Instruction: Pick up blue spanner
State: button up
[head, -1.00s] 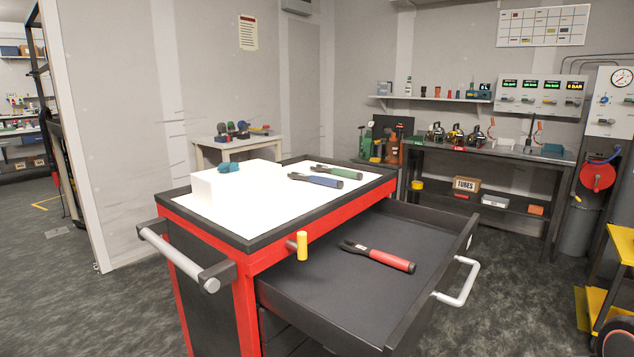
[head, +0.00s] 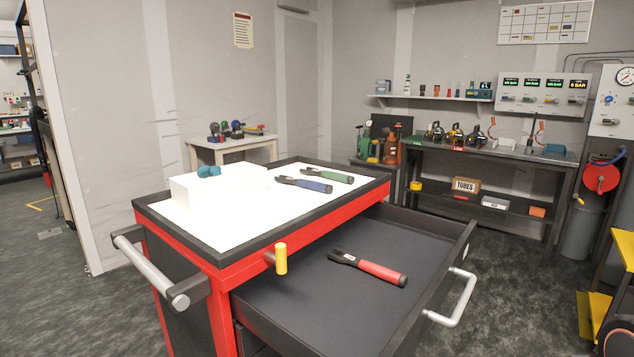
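The blue spanner (head: 304,184) lies flat on the white top of the red and black tool cart (head: 290,240). Its blue handle points right and its dark jaw points left. A green spanner (head: 328,174) lies just behind it, close and roughly parallel. A red spanner (head: 368,266) lies in the open drawer below. My gripper is not in view.
A white block (head: 220,188) with a teal object (head: 208,171) on it stands left of the spanners. The open drawer (head: 400,234) juts out to the right with a silver handle (head: 455,298). A yellow-headed piece (head: 280,258) sticks out at the cart's front side.

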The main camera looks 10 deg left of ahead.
aim_at(327, 188)
jog(key=i+l, duration=0.55)
jog(key=i, duration=0.15)
jog(key=i+l, duration=0.55)
jog(key=i, duration=0.15)
jog(key=i+l+u, duration=0.4)
jog(key=i+l, duration=0.65)
jog(key=l, duration=0.15)
